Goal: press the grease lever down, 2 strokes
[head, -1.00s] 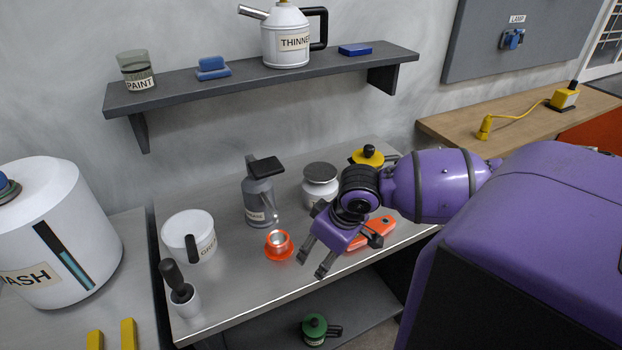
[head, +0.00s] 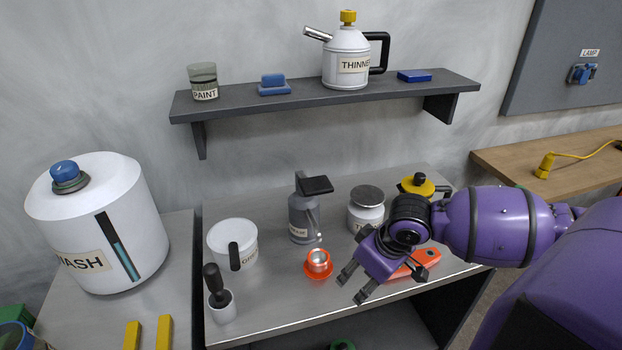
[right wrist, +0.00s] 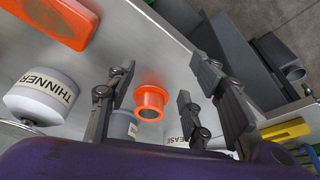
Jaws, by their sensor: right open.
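The lever looks raised. An orange cup (head: 319,264) stands in front of the pump, and it also shows between the fingers in the right wrist view (right wrist: 151,102). My right gripper (head: 353,287) is open and empty, to the right of the cup and nearer the bench's front edge. It is apart from the lever. In the right wrist view a partly hidden label ending in "EASE" shows behind a finger. My left gripper is not in view.
A white mug (head: 232,245) and a brush in a pot (head: 219,293) stand on the left. A thinner jar (head: 366,211), a yellow-topped item (head: 418,186) and an orange tool (head: 415,264) are around my right arm. A shelf (head: 330,95) is above.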

